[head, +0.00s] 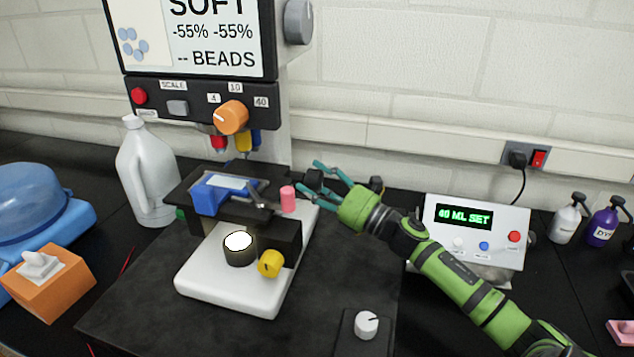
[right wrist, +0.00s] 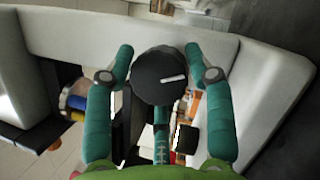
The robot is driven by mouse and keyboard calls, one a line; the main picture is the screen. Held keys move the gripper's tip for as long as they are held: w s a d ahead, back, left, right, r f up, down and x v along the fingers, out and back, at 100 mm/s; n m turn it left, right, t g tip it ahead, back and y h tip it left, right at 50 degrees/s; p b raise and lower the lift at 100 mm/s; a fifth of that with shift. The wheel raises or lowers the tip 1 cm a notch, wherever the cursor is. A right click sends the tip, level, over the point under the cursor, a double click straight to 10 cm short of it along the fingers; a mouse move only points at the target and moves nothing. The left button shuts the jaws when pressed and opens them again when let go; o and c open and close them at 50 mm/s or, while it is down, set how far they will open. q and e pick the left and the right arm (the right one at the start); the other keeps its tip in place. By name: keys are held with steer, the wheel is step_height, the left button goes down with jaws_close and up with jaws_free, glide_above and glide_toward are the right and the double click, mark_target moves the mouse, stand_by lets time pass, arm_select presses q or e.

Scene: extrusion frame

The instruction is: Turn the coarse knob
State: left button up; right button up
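A round black knob with a white mark (right wrist: 160,78), which looks like the coarse knob, faces the camera in the right wrist view. My right gripper (right wrist: 157,52) has one teal finger on each side of it and a third below. The side fingers are spread, with narrow gaps to the knob; contact is unclear. In the head view, my right gripper (head: 325,180) is at the right side of the microscope, whose white base (head: 228,292) stands on a dark mat. The fingers partly hide the knob there. My left gripper is not in view.
The microscope also has an orange knob (head: 231,117), a yellow knob (head: 270,263) and a display (head: 212,40) above. A white control box (head: 476,232) reading "40 ML SET" stands behind my right arm. A white dial (head: 366,325) is at the front. A jug (head: 147,175) stands left.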

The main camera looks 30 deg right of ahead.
steer(key=shift+f, duration=0.1)
steer(key=shift+c, duration=0.9)
steer(key=m+p, duration=0.1)
steer(key=p, duration=0.1)
steer(key=m+h+p, duration=0.1)
steer(key=p, duration=0.1)
steer(key=shift+a+r+m, duration=0.1)
steer(key=shift+r+m, duration=0.2)
steer(key=shift+m, duration=0.1)
steer(key=shift+f+m+g+p, duration=0.1)
steer(key=shift+m+g+p, duration=0.2)
steer(key=shift+p, duration=0.05)
steer(key=shift+f+m, duration=0.2)
steer(key=shift+m, duration=0.1)
steer(key=shift+f, duration=0.1)
steer(key=o, duration=1.1)
steer(key=shift+c, duration=0.2)
